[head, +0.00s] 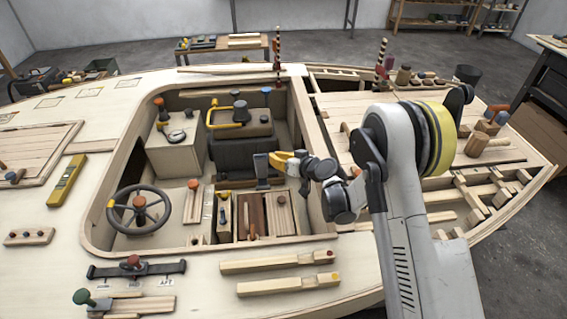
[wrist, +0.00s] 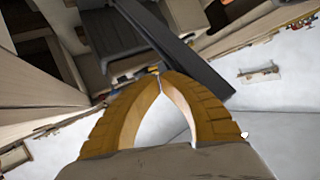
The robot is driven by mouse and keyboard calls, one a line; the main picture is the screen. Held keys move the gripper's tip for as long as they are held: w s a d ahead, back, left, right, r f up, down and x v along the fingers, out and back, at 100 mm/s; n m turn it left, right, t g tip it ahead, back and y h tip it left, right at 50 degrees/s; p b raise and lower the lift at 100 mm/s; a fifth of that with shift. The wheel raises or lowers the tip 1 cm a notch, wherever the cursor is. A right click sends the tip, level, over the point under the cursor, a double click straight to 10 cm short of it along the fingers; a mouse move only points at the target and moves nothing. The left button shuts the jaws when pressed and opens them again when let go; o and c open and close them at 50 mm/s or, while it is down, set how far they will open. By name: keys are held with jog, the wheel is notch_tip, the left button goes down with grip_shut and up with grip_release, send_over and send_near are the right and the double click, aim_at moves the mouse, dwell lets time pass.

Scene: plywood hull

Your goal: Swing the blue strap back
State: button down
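A dark slate-blue flat strip, which may be the blue strap (head: 261,166), stands upright in the cockpit, in front of the dark seat. In the wrist view a long dark strip (wrist: 185,60) runs diagonally just beyond my fingertips; I take it for the same piece. My gripper (head: 274,159) has yellow fingers and is just right of the strip's upper part. In the wrist view the tips of my gripper (wrist: 158,74) come together, with nothing clearly held between them. I cannot tell whether they touch the strip. A blue-knobbed lever (head: 266,90) stands at the cockpit's back.
The dark seat (head: 240,152) lies behind the strip, with a yellow handle (head: 228,124) above it. A steering wheel (head: 139,209) is at left. The cockpit's wooden rim (head: 305,120) rises at right, close to my arm.

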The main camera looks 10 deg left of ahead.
jog(key=shift+w+a+f, duration=0.15)
jog(key=shift+w+a, duration=0.1)
jog(key=shift+a, duration=0.05)
jog(key=shift+w+a+r+g+h+p, duration=0.15)
jog(key=shift+w+g+p, duration=0.1)
jog(key=shift+w, duration=0.35)
jog(key=shift+w+a+r+g+h+p, duration=0.15)
jog(key=shift+w+g, duration=0.1)
jog(key=shift+w, duration=0.35)
jog(key=shift+s+d+f+b, duration=0.1)
jog(key=shift+s+d+b, duration=0.1)
jog(key=shift+s, duration=0.25)
jog(key=shift+s+d+f+b, duration=0.1)
jog(key=shift+s+b, duration=0.1)
jog(key=shift+s, duration=0.2)
